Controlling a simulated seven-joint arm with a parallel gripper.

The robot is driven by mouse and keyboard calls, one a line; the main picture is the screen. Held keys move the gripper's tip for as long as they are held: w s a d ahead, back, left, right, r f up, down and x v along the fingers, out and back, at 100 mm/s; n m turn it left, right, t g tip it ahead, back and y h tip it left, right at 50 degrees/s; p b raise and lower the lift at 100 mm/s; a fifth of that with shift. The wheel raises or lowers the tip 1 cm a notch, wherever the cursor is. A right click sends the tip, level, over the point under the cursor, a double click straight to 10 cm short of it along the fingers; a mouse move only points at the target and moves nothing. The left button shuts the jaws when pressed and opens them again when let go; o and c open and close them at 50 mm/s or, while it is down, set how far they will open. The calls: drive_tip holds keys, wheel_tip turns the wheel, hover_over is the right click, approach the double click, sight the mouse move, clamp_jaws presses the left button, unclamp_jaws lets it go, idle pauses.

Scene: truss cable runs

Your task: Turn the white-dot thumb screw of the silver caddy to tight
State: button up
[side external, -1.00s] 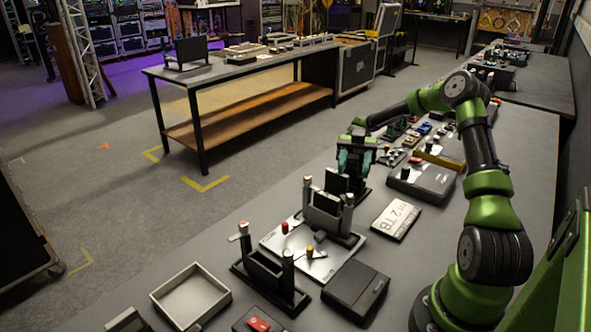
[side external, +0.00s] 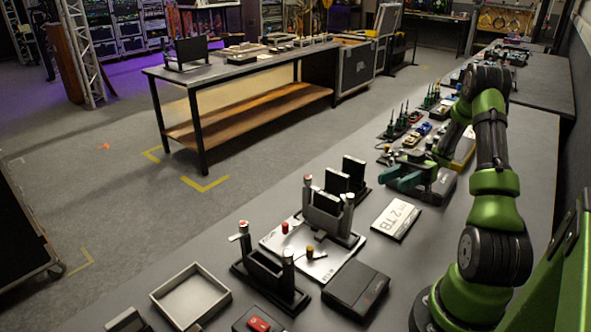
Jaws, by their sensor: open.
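The silver caddy (side external: 322,217) stands on the table with a dark slab (side external: 337,181) upright in it. It has a left post with a reddish-topped thumb screw (side external: 307,179) and a right post with a pale-topped screw (side external: 349,197). My gripper (side external: 388,174) has teal fingers, is open and empty, and points left. It is behind and to the right of the caddy, apart from it, near a grey box (side external: 437,190).
A black caddy (side external: 268,270) with two posts stands in front. Another dark upright slab (side external: 353,168) stands behind the silver caddy. A silver plate (side external: 275,243) with red and yellow knobs, a white 2TB card (side external: 396,219), a black box (side external: 355,287) and an open tray (side external: 190,296) lie around.

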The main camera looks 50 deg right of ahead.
drive_tip(key=w+a+f+m+t+h, duration=0.1)
drive_tip(key=w+a+t+h, duration=0.1)
drive_tip(key=w+a+t, duration=0.2)
drive_tip(key=s+x, duration=0.1)
drive_tip(key=x, duration=0.8)
drive_tip(key=shift+s+a, duration=0.15)
drive_tip(key=shift+a, duration=0.2)
drive_tip(key=shift+c, duration=0.5)
clamp_jaws()
drive_tip(key=shift+n+g+y, duration=0.3)
drive_tip(key=shift+n+g, duration=0.1)
drive_tip(key=shift+s+n+g+y, duration=0.25)
drive_tip(key=shift+n+g+y, duration=0.15)
drive_tip(key=shift+n+g, duration=1.25)
drive_tip(key=shift+s+n+g+y, duration=0.3)
drive_tip(key=shift+n+g, duration=0.65)
drive_tip(key=shift+g, duration=1.4)
